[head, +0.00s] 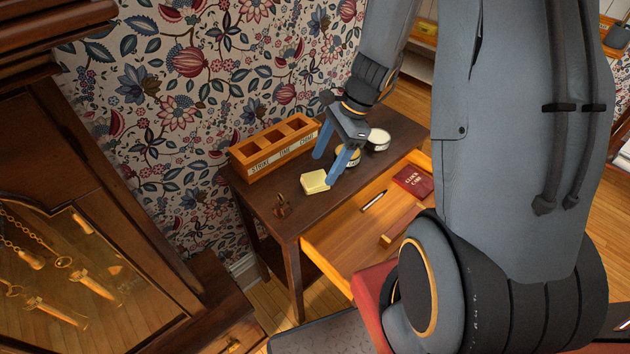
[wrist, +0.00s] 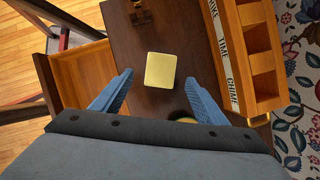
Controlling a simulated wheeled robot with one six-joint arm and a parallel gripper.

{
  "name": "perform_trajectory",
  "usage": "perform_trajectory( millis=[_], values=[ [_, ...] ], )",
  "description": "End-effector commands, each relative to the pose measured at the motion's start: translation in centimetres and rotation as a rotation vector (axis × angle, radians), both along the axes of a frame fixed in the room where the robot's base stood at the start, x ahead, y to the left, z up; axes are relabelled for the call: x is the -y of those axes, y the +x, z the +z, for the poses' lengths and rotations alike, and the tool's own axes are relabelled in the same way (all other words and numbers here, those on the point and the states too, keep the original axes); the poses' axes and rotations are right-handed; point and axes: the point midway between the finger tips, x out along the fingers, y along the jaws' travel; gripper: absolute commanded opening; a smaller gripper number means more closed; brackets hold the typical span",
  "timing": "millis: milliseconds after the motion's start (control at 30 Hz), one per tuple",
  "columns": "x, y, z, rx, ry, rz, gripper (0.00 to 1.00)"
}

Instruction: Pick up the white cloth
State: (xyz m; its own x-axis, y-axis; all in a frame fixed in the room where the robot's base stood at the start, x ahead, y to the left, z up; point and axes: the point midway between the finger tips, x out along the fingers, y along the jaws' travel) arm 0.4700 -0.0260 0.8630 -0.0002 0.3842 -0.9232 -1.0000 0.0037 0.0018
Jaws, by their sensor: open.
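A pale cream-yellow folded square, apparently the white cloth (head: 311,183), lies flat on the dark wooden table near its front left edge. It also shows in the wrist view (wrist: 161,70), at the centre and slightly beyond the fingers. My gripper (head: 323,170) is open, with its two blue fingers pointing down over the table beside the cloth. In the wrist view my gripper (wrist: 159,78) has a finger to each side of the cloth, with nothing held. I cannot tell the exact height of the fingertips above the table.
A wooden box (head: 273,143) with three compartments, labelled STRIKE, TIME, CHIME, stands against the wall behind the cloth. A small brass-brown object (head: 282,206) is left of the cloth. A white-topped tin (head: 379,138) stands to the right. An open drawer (head: 345,232) holds a pen and a red book (head: 413,182).

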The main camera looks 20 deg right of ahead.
Motion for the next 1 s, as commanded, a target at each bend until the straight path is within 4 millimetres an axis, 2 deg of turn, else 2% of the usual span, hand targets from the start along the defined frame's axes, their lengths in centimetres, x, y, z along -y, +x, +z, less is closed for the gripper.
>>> perform_trajectory(
  millis=[400,700,767,1000],
  values=[
    [-2.1,0.0,-4.2,-0.001,-0.001,0.004,0.67],
    [-2.2,0.1,-4.5,0.001,-0.002,0.003,0.67],
    [-2.2,0.1,-4.5,0.001,-0.002,0.003,0.59],
    [-2.2,0.1,-4.5,0.002,-0.002,0.004,0.20]
  ],
)
